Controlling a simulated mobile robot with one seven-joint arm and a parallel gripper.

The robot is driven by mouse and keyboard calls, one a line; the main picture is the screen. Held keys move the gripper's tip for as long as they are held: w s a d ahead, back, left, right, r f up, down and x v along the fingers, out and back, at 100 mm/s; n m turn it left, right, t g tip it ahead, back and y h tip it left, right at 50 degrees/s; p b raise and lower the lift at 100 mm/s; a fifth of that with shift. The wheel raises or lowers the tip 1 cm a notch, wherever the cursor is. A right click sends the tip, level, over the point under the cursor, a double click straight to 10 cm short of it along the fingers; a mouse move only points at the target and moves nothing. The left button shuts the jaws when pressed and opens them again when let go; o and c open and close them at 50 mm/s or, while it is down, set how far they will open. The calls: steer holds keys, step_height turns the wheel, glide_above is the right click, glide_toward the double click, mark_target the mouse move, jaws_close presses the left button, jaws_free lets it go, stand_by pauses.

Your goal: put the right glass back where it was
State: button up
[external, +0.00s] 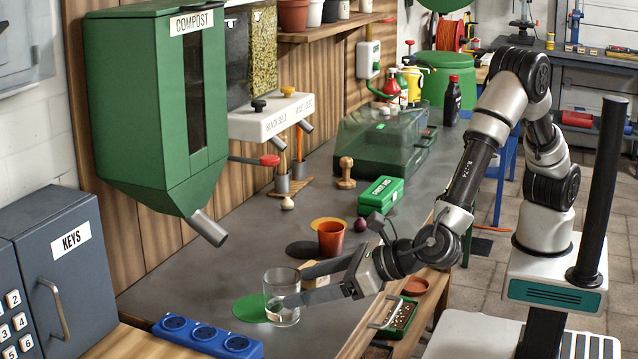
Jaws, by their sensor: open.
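A clear glass (277,284) stands upright on the grey bench, at the right part of a round green mat (248,309). It is the only glass I can make out. My gripper (300,286) is open and lies low over the bench, reaching in from the right. One finger overlaps the glass in the picture and the other is just behind it on the right. I cannot tell whether either finger touches the glass.
A terracotta pot (331,241) stands behind the gripper, near a dark round mat (304,251) and a yellow one (326,221). A blue socket strip (207,337) lies in front left. The green compost hopper (150,110) overhangs at left. A seed tray (399,318) is at right.

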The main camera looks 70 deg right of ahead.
steer(key=shift+v, duration=1.3)
